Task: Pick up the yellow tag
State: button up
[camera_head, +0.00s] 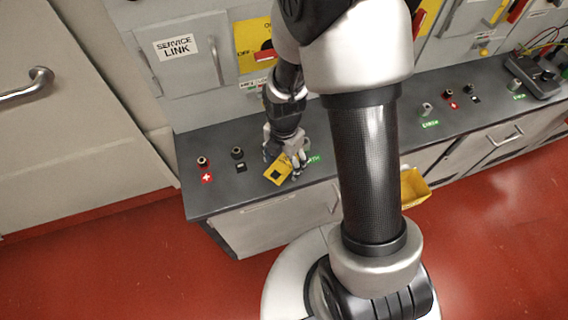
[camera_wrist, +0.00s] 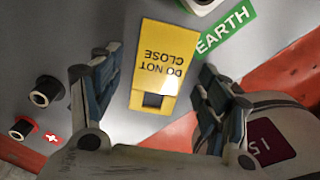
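The yellow tag (camera_wrist: 158,62) reads "DO NOT CLOSE" and has a dark square near one end. In the wrist view it lies on the grey counter between the two fingers of my gripper (camera_wrist: 152,97), which are spread apart with space on both sides of the tag. In the head view the yellow tag (camera_head: 278,169) lies near the counter's front edge, and my gripper (camera_head: 285,157) is right at it, partly covering it. I cannot tell the height of the fingertips over the counter.
A green EARTH label (camera_wrist: 226,28) lies beside the tag. Dark terminals (camera_wrist: 46,91) and a red plus label (camera_head: 207,178) are to the left. Grey cabinets with a SERVICE LINK sign (camera_head: 177,47) stand behind. A yellow bin (camera_head: 414,187) hangs at the counter's front.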

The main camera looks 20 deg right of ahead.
aim_at(284, 165)
jog(key=shift+s, duration=0.1)
jog(key=c, duration=0.9)
jog(key=shift+c, duration=0.6)
jog(key=shift+r+p, duration=0.35)
jog(key=shift+r, duration=0.15)
notch_tip(284, 165, up, 20)
jog(key=p, duration=0.6)
jog(key=shift+f, duration=0.2)
